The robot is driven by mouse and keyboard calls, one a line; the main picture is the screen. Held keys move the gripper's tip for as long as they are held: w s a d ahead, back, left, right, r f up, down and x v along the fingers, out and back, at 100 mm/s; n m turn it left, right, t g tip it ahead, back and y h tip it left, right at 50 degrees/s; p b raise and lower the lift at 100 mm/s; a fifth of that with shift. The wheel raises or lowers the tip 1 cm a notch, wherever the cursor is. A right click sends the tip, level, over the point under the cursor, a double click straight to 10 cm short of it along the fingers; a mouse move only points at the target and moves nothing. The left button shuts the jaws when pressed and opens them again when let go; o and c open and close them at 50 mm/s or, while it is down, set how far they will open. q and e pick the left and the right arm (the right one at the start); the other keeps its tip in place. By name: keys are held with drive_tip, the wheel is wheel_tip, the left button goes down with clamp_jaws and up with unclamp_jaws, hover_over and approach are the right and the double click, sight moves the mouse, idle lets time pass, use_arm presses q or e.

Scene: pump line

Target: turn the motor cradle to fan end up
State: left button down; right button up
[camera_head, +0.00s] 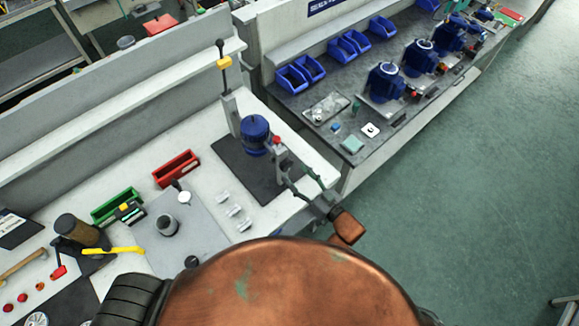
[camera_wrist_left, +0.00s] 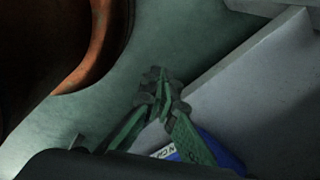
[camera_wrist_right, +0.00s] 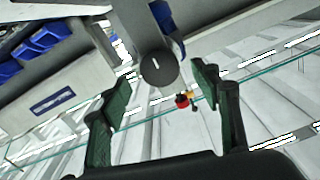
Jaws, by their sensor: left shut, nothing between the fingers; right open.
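The motor cradle holds a blue motor (camera_head: 255,130), standing on a dark mat on the white bench. A red part (camera_head: 277,140) sits at its right side. My right gripper (camera_head: 304,178) is open with green-padded fingers, just in front of the cradle and apart from the motor. In the right wrist view, my right gripper (camera_wrist_right: 162,92) frames a dark round end (camera_wrist_right: 158,68) of a grey part, with blue (camera_wrist_right: 172,30) behind it; nothing is held. My left gripper (camera_wrist_left: 160,78) is shut and empty in the left wrist view, above a grey edge and a blue patch; it is not seen in the head view.
A post with a yellow block (camera_head: 223,63) rises behind the motor. A red bin (camera_head: 176,168), a green bin (camera_head: 117,206) and several small metal parts lie to the left. More blue motors (camera_head: 386,83) stand on the dark bench at right.

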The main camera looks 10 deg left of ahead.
sight(289, 167)
drive_tip(key=x, duration=0.3)
drive_tip(key=shift+w+a, duration=0.2)
drive_tip(key=shift+a, duration=0.05)
drive_tip(key=shift+w+a, duration=0.2)
drive_tip(key=shift+w, duration=0.05)
use_arm(q)
drive_tip(key=shift+w+d+r, duration=0.1)
drive_tip(key=shift+w, duration=0.5)
drive_tip(key=shift+w+d+r, duration=0.1)
drive_tip(key=shift+w, duration=0.45)
drive_tip(key=shift+s, duration=0.15)
use_arm(e)
drive_tip(key=shift+c, duration=0.3)
drive_tip(key=c, duration=0.5)
use_arm(q)
drive_tip(key=shift+s+a, duration=0.1)
drive_tip(key=shift+s, duration=0.2)
use_arm(e)
clamp_jaws()
